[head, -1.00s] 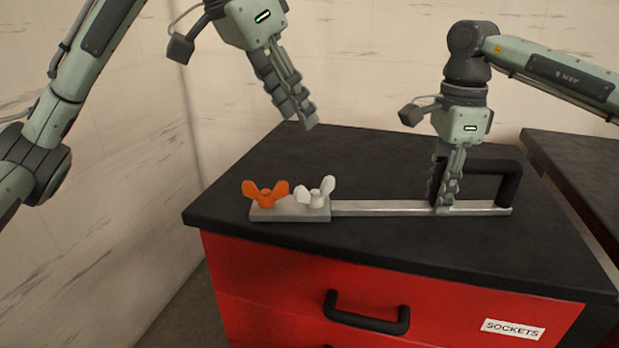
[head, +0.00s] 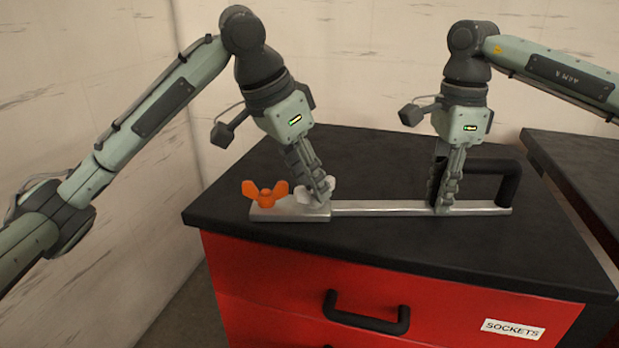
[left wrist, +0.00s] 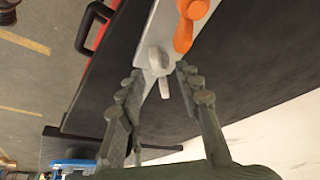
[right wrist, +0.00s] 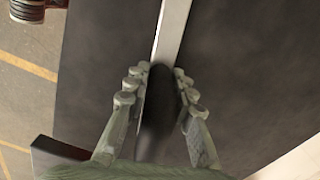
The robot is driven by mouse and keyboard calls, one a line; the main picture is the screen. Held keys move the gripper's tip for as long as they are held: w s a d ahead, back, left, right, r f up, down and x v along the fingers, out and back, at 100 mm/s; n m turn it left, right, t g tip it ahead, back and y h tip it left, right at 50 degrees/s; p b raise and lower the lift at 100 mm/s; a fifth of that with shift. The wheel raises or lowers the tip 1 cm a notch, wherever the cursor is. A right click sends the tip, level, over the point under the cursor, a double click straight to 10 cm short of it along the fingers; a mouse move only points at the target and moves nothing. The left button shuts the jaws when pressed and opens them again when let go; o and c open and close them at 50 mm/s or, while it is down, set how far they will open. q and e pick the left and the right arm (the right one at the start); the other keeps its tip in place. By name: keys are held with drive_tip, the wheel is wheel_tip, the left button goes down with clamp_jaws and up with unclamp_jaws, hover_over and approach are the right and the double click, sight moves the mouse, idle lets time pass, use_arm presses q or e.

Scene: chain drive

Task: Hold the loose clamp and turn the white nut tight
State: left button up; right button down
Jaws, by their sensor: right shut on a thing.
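The clamp, a light metal bar (head: 380,208) with a wider plate at its left and a black handle (head: 508,185) at its right, lies on the dark cabinet top. The white wing nut (head: 331,187) stands on the plate, partly hidden behind my left gripper (head: 322,200). In the left wrist view the white nut (left wrist: 157,62) lies between the tips of my open left gripper (left wrist: 157,76), with gaps beside it. My right gripper (head: 441,205) is shut on the clamp near its handle; the right wrist view shows its fingers (right wrist: 156,76) along both sides of the dark handle (right wrist: 157,115).
An orange wing nut (head: 266,194) stands on the plate just left of the white one. The cabinet top (head: 400,260) is clear in front of the clamp. Its red drawer front has a black pull (head: 365,322). Another dark top (head: 580,155) stands at the right.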

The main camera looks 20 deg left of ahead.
use_arm(q)
clamp_jaws()
idle(0.3)
drive_tip(key=shift+f+m, duration=0.1)
drive_tip(key=shift+m, duration=0.2)
drive_tip(key=m+g, duration=0.1)
drive_tip(key=m, duration=0.1)
drive_tip(key=shift+w+a+m+h, duration=0.1)
drive_tip(key=shift+m+h, duration=0.2)
drive_tip(key=shift+w+m+g+h, duration=0.15)
drive_tip(key=shift+m+g, duration=0.2)
drive_tip(key=shift+m, duration=0.55)
drive_tip(key=shift+m+g+h, duration=0.15)
drive_tip(key=shift+m+g, duration=0.2)
drive_tip(key=shift+m, duration=0.55)
use_arm(e)
drive_tip(key=shift+r, duration=0.1)
